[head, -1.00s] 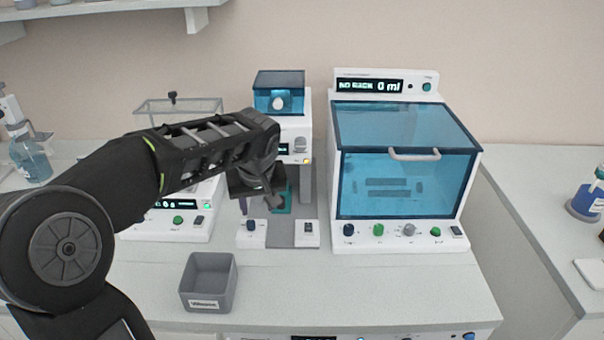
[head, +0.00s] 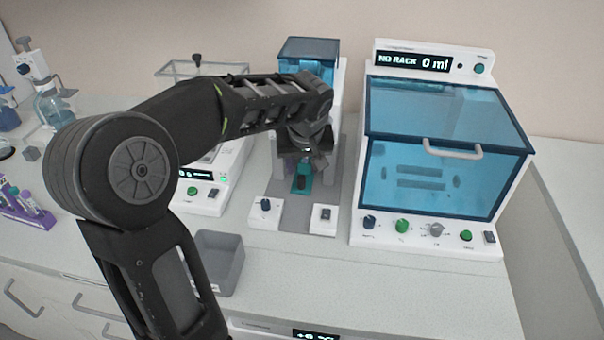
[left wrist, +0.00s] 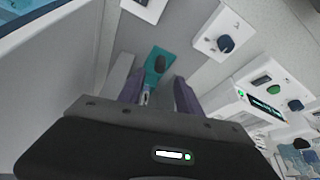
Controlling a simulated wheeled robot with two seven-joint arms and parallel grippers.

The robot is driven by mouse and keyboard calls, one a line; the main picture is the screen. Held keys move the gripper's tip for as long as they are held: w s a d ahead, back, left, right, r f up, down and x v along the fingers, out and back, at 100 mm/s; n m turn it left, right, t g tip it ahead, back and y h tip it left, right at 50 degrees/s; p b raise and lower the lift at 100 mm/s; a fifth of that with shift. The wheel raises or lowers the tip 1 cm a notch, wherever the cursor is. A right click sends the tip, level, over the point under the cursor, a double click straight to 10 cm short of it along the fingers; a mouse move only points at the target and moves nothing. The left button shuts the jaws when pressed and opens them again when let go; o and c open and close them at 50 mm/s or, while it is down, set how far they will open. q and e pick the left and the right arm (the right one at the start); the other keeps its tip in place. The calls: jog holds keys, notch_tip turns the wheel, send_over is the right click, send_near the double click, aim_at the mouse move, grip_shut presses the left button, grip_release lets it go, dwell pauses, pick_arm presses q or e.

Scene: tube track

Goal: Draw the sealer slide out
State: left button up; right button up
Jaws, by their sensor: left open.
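The sealer (head: 309,47) stands in the middle of the bench, with a blue-tinted top and a grey base track. Its teal slide (head: 303,184) with a dark knob lies on the track, below my left gripper. My left gripper (head: 304,160) is over the slide's rear part, pointing down. Contact cannot be seen. My right gripper is not in view.
A blue-windowed dispenser (head: 440,140) reading "NO RACK 0 ml" stands close on the right. A white device (head: 205,195) is on the left. A grey bin (head: 219,263) sits at the front left. Bench in front of the sealer is clear.

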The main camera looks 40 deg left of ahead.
aim_at(301, 178)
pick_arm(q)
jog(key=x, duration=0.5)
jog(key=shift+w+f+p, duration=0.1)
jog(key=shift+f+p, duration=0.25)
jog(key=shift+f, duration=0.05)
jog(key=shift+c, duration=0.4)
grip_shut()
dwell(0.6)
